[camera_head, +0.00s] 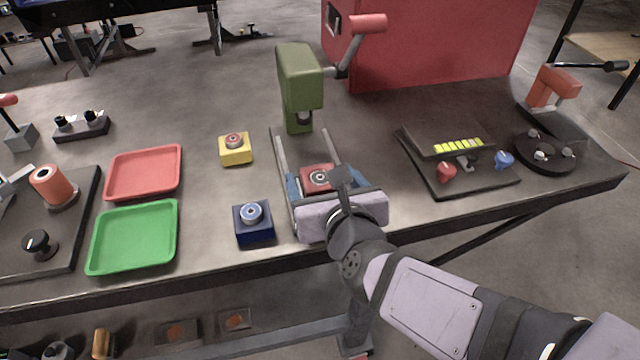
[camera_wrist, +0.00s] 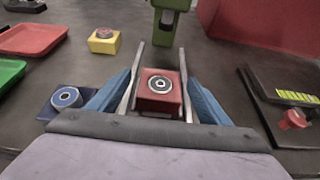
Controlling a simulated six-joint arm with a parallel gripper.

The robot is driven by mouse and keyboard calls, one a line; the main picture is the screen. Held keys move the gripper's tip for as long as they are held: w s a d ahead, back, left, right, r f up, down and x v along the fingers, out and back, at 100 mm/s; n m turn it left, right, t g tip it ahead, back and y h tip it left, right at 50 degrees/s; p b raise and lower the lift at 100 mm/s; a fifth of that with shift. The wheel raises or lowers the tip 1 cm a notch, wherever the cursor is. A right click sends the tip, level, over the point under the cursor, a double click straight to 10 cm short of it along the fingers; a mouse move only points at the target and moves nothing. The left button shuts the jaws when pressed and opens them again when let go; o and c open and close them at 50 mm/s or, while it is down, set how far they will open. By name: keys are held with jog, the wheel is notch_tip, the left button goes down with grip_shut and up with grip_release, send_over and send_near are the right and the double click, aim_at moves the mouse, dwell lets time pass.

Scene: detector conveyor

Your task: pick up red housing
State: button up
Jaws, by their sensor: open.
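The red housing (camera_head: 318,175) is a small red block with a round metal and black centre on top. It sits between two metal rails in front of the green press. In the wrist view the red housing (camera_wrist: 159,95) stands upright between the two blue fingers of my gripper (camera_wrist: 158,92). My gripper (camera_head: 318,184) is open, with a finger on each side of the housing. I cannot tell whether either finger touches it. The housing's lower part is partly hidden by my gripper in the head view.
The green press (camera_head: 300,80) stands just behind the housing. A yellow block (camera_head: 236,155) and a dark blue block (camera_head: 262,236) stand to the left. Red (camera_head: 144,150) and green (camera_head: 108,247) trays lie farther left. A dark panel with a red knob (camera_head: 447,171) is at right.

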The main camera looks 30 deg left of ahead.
jog(key=shift+w+a+f, duration=0.2)
jog(key=shift+w+a, duration=0.15)
jog(key=shift+w, duration=0.05)
jog(key=shift+r, duration=0.1)
jog(key=c, duration=1.5)
jog(key=shift+c, duration=0.2)
jog(key=shift+r, duration=0.15)
jog(key=shift+r+p, duration=1.4)
jog(key=shift+r, duration=0.4)
jog(key=w+d+b, duration=0.4)
jog(key=b, duration=0.1)
jog(key=w+d+b, duration=0.4)
jog(key=b, duration=0.1)
jog(key=w+d+f+b, duration=0.1)
jog(key=w+d+b, duration=0.3)
jog(key=b, duration=0.2)
jog(key=shift+w+d, duration=0.2)
jog(key=w+d+p, duration=0.2)
jog(key=w+d, duration=0.4)
jog(key=w+d+p, duration=0.2)
jog(key=w+d, duration=0.3)
jog(key=w+d+r+p, duration=0.1)
jog(key=w+d+p, duration=0.1)
jog(key=w+d, duration=0.4)
jog(key=shift+w+d, duration=0.3)
jog(key=shift+w+d+f+p, duration=0.2)
jog(key=shift+w+d+p, duration=0.75)
